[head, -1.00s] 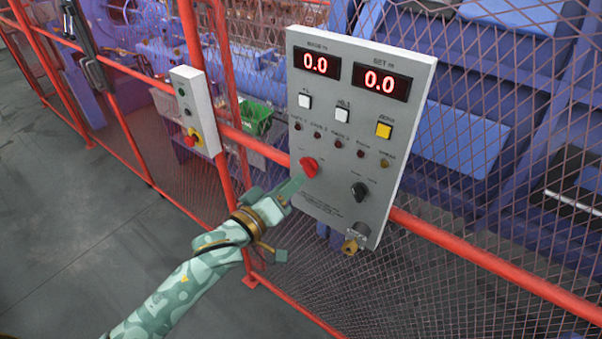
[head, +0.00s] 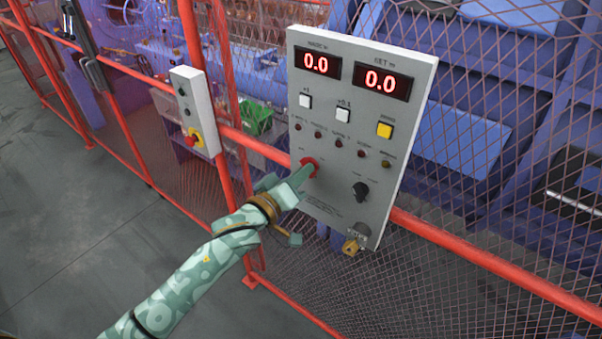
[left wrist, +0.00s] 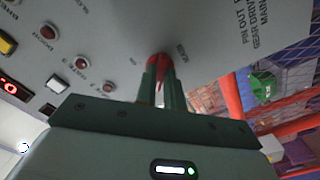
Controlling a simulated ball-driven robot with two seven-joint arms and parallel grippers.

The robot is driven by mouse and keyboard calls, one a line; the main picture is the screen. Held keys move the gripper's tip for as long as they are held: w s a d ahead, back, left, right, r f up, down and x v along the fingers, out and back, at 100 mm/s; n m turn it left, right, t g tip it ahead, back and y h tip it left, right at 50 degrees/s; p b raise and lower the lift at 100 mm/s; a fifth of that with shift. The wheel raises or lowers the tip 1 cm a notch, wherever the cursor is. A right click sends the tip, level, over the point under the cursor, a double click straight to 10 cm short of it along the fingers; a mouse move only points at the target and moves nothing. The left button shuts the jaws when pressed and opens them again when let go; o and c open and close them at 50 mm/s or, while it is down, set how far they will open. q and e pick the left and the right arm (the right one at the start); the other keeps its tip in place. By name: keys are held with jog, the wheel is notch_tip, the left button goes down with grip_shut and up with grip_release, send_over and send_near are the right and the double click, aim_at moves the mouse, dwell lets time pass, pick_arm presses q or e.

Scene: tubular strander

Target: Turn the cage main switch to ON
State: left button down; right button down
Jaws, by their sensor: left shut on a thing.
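The main switch, a red rotary knob (head: 309,167), sits at the lower left of the grey control panel (head: 330,205). My left gripper (head: 304,174) reaches it from the lower left and covers part of it. In the left wrist view the red knob (left wrist: 159,64) shows between the two green fingers of the gripper (left wrist: 160,80), which are shut on it. The knob's exact pointer angle is hard to read behind the fingers. My right gripper is in neither view.
A black selector (head: 360,190) and a key switch (head: 351,245) sit close on the same panel. A red rail (head: 480,271) and mesh fence run behind it. A small box with a red emergency button (head: 192,140) hangs to the left. Grey floor (head: 60,220) is free.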

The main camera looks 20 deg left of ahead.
pick_arm(q)
jog(key=m+p, duration=0.7)
jog(key=m, duration=1)
jog(key=shift+m, duration=0.4)
dwell(0.4)
jog(key=c, duration=1.5)
grip_release()
